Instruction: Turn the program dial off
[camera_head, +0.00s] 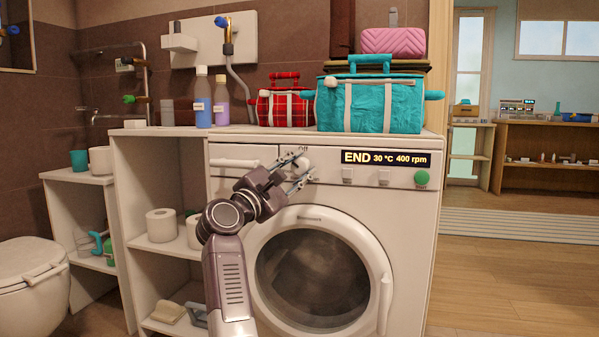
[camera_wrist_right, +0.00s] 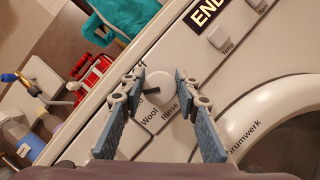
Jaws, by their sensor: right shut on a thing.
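The washing machine (camera_head: 225,220) stands ahead, its panel at the top of its front. Its white round program dial (camera_wrist_right: 159,87) has a dark pointer mark toward the left in the right wrist view. "Wool" and "Rinse" labels show beside it, and "Off" shows above it in the head view. My right gripper (camera_head: 303,169) reaches the panel, and its fingers in the right wrist view (camera_wrist_right: 160,83) are closed on the dial from both sides. My left gripper is out of view.
The display (camera_head: 386,159) reads "END 30 °C 400 rpm", with a green button (camera_head: 422,178) below it. A teal bag (camera_head: 370,103) and a red plaid bag (camera_head: 283,105) stand on top. An open shelf (camera_head: 122,190) is to the left; floor is free at right.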

